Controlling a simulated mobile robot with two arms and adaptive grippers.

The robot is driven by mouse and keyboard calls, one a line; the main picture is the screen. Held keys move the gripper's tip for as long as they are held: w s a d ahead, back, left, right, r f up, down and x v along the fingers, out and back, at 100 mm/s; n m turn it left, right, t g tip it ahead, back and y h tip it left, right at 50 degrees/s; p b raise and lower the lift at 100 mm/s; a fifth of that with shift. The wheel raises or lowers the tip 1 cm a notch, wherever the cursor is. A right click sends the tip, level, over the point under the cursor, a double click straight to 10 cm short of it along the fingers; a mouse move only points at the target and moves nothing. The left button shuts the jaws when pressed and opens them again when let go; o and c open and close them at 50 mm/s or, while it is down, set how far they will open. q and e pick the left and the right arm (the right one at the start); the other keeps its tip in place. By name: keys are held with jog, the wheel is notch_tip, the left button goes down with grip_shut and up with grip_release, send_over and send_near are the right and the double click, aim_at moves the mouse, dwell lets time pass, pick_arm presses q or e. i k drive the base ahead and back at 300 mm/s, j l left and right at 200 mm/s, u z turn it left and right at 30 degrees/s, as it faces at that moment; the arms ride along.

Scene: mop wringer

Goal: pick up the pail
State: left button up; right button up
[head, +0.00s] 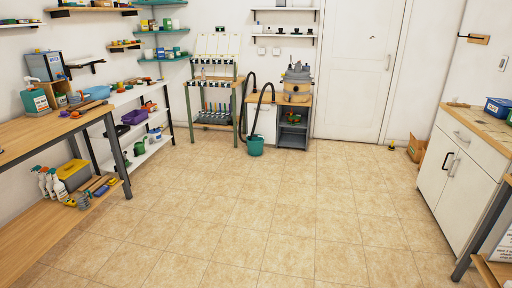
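The pail's handle is too small to make out. Neither of my grippers shows in the head view.
Open tiled floor (225,220) lies between me and the pail. A wooden workbench (40,134) and white shelving (150,100) line the left. A white cabinet (455,175) stands at the right.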

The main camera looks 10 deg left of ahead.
aim_at(255, 146)
jog(key=i+z, duration=0.15)
jog(key=i, duration=5.1)
jog(key=l, duration=0.1)
